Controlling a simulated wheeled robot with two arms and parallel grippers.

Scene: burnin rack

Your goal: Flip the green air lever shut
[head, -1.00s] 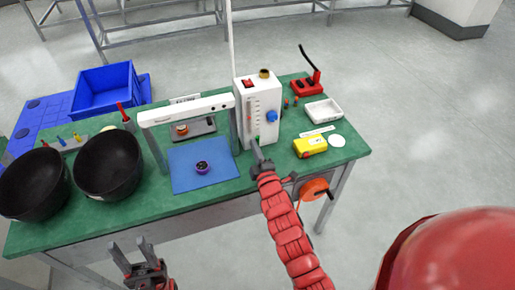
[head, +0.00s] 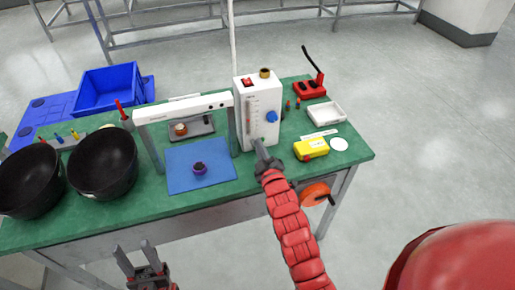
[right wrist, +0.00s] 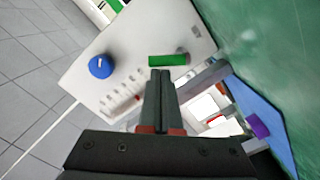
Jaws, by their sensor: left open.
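The white control box (head: 257,110) stands at the back of the green bench. In the right wrist view its green air lever (right wrist: 168,60) sticks out sideways from the front panel, just past my right gripper's fingertips. My right gripper (right wrist: 160,75) has its two fingers pressed together with nothing visible between them. In the head view my right gripper (head: 259,145) is at the box's lower front and largely covers the lever. I cannot tell whether the fingertips touch it. My left gripper (head: 135,255) is open and empty, low in front of the bench.
A blue knob (head: 271,117) is on the box, and a white frame (head: 185,110) over a blue mat (head: 201,180) stands to its left. A yellow device (head: 311,148) lies right of the box. Two black bowls (head: 103,163) stand at the left.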

